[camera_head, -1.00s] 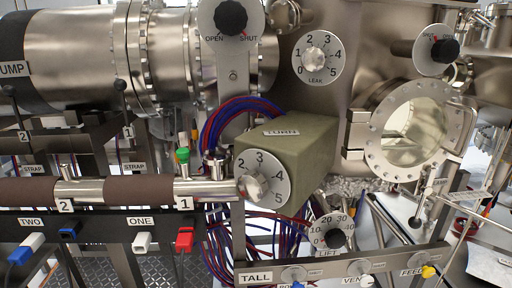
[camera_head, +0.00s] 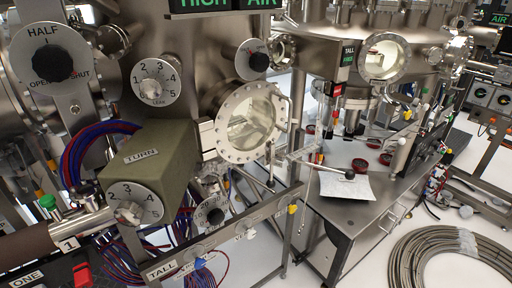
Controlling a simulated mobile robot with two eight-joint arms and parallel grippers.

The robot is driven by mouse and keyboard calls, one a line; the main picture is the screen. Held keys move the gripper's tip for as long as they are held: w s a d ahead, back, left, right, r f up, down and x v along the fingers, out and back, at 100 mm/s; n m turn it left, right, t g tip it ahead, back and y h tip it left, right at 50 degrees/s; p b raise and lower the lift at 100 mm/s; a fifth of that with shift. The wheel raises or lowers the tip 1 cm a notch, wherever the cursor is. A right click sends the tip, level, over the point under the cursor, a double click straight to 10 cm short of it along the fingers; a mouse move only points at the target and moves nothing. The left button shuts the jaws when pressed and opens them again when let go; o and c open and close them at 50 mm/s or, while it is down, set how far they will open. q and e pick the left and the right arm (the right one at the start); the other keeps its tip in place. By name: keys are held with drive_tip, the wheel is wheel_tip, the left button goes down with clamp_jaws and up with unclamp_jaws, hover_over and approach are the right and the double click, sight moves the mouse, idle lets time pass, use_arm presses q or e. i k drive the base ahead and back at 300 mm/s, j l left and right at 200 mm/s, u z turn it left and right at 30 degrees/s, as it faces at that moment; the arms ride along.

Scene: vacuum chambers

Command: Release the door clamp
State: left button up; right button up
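The round door (camera_head: 247,122) with its bolted steel rim and glass window sits on the front of the nearer chamber, left of centre. It looks closed, with a hinge block on its left side. A thin upright bar (camera_head: 284,118) runs along the door's right edge. A small lever (camera_head: 270,165) hangs at the door's lower right; it may be the clamp, but its details are too small to tell.
A green box (camera_head: 150,152) with a dial and a steel rail (camera_head: 225,235) stand before the chamber. A grey bench (camera_head: 355,215) holding a paper sheet (camera_head: 347,186) is to the right. A coiled hose (camera_head: 450,257) lies on the floor at lower right.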

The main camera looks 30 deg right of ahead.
sight(270, 183)
drive_tip(key=z, duration=1.1)
